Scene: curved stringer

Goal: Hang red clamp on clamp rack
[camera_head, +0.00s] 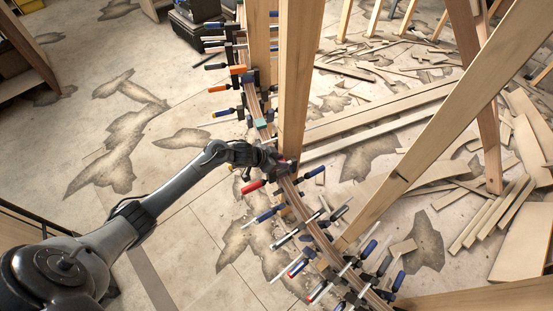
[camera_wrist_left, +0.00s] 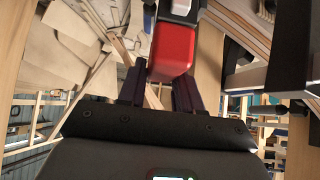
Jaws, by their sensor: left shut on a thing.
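My left gripper (camera_head: 277,159) is at the curved wooden stringer (camera_head: 292,194), beside an upright wooden post. In the left wrist view its two dark fingers (camera_wrist_left: 157,86) are shut on the red clamp (camera_wrist_left: 173,50), whose red block-shaped part shows between them. The head view is too small to show how the held clamp sits against the stringer. A red-handled clamp (camera_head: 253,187) shows just below the gripper in the head view; I cannot tell whether it is the held one. I cannot make out a clamp rack. My right gripper is not in view.
Several blue-handled clamps (camera_head: 267,215) and an orange one (camera_head: 238,70) line the stringer. A tall post (camera_head: 298,75) and a diagonal beam (camera_head: 440,125) stand close to the right. Loose boards (camera_head: 495,210) litter the right floor. The left floor is mostly clear.

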